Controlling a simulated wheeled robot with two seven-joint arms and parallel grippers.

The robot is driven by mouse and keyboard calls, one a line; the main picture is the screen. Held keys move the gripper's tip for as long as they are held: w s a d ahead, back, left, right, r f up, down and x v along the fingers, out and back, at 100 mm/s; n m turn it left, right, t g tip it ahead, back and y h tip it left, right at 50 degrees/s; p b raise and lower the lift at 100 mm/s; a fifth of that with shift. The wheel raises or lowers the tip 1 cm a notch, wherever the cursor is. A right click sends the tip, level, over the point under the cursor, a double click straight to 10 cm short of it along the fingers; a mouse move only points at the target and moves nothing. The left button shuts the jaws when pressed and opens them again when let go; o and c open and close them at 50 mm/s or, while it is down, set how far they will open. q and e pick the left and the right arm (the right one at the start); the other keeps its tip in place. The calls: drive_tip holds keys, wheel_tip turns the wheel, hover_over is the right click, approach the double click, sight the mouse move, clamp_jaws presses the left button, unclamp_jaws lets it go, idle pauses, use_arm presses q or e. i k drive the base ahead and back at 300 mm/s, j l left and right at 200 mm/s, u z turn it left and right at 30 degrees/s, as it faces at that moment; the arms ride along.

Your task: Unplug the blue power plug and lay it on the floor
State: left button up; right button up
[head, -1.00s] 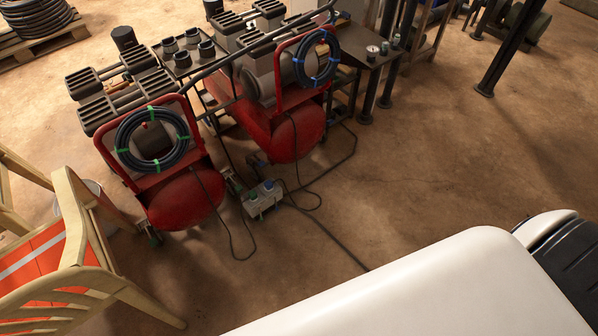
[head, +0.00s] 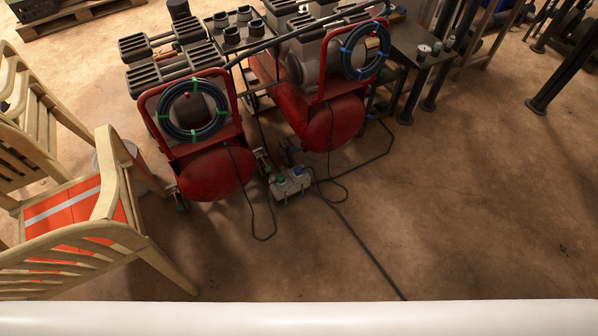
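A small grey power box (head: 290,184) sits on the floor in front of two red compressors. A blue plug (head: 298,171) is in its top on the right side, and a green plug (head: 280,179) is beside it on the left. Dark cables run from the box area across the floor. The plugs are small here, so their exact seating is hard to tell. Neither of my grippers is in view.
Two red compressors (head: 216,176) (head: 334,122) with coiled hoses stand behind the box. A wooden chair (head: 112,205) with an orange seat stands at the left. A dark cable (head: 362,245) crosses the floor toward me. The floor at the right is clear.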

sight(298, 171)
drive_tip(key=i+l+u, duration=0.4)
drive_tip(key=i+l, duration=1)
drive_tip(key=l, duration=0.1)
